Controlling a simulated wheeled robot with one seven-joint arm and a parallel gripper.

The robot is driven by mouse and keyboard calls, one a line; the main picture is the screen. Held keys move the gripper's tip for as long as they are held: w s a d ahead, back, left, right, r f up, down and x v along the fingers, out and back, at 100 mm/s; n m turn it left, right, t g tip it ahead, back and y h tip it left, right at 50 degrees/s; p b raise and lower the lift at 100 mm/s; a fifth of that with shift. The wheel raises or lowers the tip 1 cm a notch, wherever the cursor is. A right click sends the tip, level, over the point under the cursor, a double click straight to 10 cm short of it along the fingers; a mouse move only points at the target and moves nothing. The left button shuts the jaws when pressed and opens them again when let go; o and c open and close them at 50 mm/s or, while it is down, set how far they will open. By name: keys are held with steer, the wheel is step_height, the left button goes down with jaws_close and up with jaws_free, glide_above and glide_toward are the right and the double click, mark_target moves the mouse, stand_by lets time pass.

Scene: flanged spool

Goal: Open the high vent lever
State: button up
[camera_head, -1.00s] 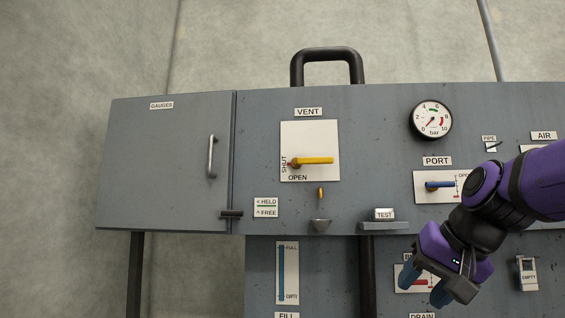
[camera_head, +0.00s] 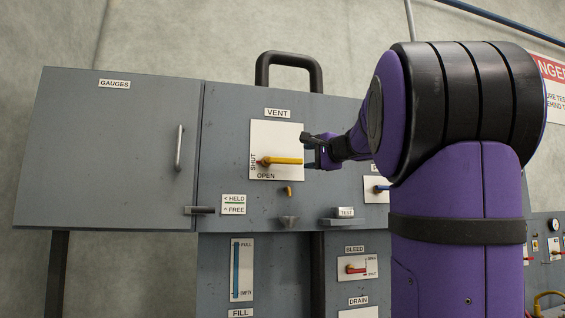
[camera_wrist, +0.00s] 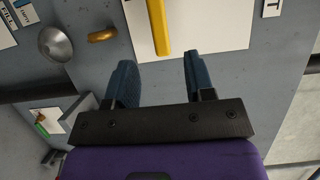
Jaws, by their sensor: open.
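The vent lever is a yellow handle (camera_head: 282,161) on a white plate (camera_head: 290,135) labelled VENT. It lies level, pointing right from its pivot, with SHUT at the plate's left edge and OPEN below. My gripper (camera_head: 308,151) is just right of the lever's tip, with its fingers toward it. In the wrist view, the two blue fingers (camera_wrist: 158,80) are spread apart and empty. The yellow lever (camera_wrist: 159,28) ends just beyond the gap between them, closer in line with the right side of that gap than the left finger. No contact shows.
Below the plate are a small orange-yellow peg (camera_head: 288,190), a metal cup-shaped knob (camera_head: 289,222) and a TEST block (camera_head: 345,212) on a ledge. A GAUGES door (camera_head: 100,150) with a handle is at left. A dark pipe handle (camera_head: 289,70) rises above the panel.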

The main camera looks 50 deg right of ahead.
mark_target(293, 160)
steer(key=w, duration=0.3)
steer(key=w+d, duration=0.1)
steer(key=w, duration=0.5)
steer(key=shift+d, duration=0.25)
jaws_close()
